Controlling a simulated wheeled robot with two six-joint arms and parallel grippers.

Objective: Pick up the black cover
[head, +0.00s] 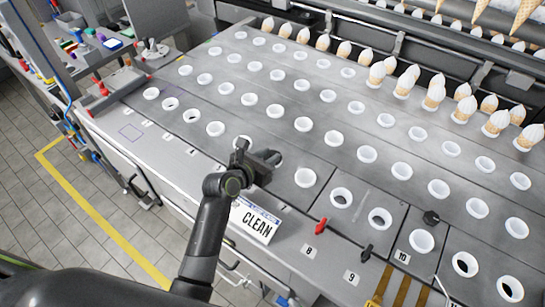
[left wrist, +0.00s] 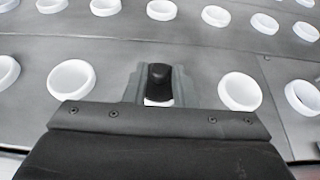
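My left gripper (head: 257,155) is low over the front rows of white rings, with its fingers pointing down at the panel. In the left wrist view a black piece with a rounded top, seemingly the black cover (left wrist: 159,76), is between the two grey fingers. Part of a white ring shows just below it. The piece seems to fill most of the gap, but I cannot tell whether the fingers press on it. In the head view the gripper hides this spot. Another round black knob-like piece (head: 431,217) lies on the panel at right. My right gripper is not in view.
White rings (head: 305,178) stand in rows on the grey metal panel (head: 330,110), close around the gripper. Filled cones (head: 433,95) stand at the back right. A CLEAN sign (head: 257,222), red lever (head: 321,226) and black lever (head: 366,252) are along the front edge.

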